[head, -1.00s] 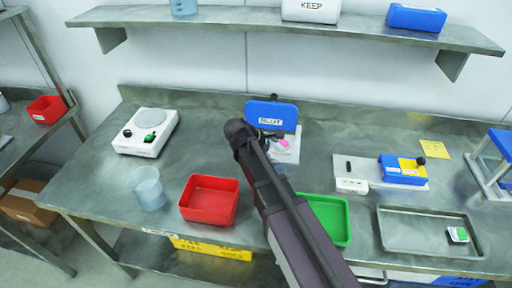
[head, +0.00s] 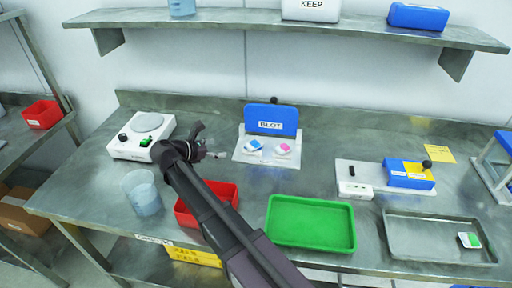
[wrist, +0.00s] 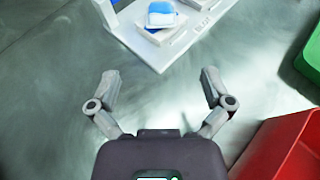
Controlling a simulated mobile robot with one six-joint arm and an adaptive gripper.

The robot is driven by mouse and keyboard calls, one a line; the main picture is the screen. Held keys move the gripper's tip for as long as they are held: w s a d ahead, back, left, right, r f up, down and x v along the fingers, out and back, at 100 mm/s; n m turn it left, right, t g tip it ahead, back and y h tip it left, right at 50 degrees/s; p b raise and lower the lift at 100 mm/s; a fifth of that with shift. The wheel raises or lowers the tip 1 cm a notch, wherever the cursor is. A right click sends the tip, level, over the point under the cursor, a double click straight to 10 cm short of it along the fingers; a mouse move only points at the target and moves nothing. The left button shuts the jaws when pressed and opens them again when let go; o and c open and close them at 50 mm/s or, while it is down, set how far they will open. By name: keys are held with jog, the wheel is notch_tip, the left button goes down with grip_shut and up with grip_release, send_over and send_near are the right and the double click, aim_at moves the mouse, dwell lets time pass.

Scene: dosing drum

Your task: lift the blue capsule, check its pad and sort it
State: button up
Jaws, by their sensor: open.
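My gripper (head: 213,144) is left of the plate, above the bench, apart from the capsule. In the wrist view my gripper (wrist: 160,78) is open, with only bare bench between its fingers. The capsule's pad cannot be made out.
A red bin (head: 185,216), partly behind my arm, and a green tray (head: 310,222) stand in front. A white hotplate-like device (head: 128,150) and a clear beaker (head: 142,195) stand left. A blue-yellow device (head: 407,172) and metal tray (head: 425,224) are right.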

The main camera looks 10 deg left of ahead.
jog(key=b, duration=0.3)
send_near(249, 145)
jog(key=x, duration=0.3)
jog(key=shift+w+d+f, duration=0.15)
jog(key=shift+w+f, duration=0.1)
jog(key=shift+f, duration=0.05)
jog(key=shift+w+d+f, duration=0.15)
jog(key=shift+w+d, duration=0.3)
jog(key=shift+w, duration=0.05)
jog(key=shift+b+x, duration=1.05)
jog(key=shift+x, duration=1.6)
jog(key=c, duration=1)
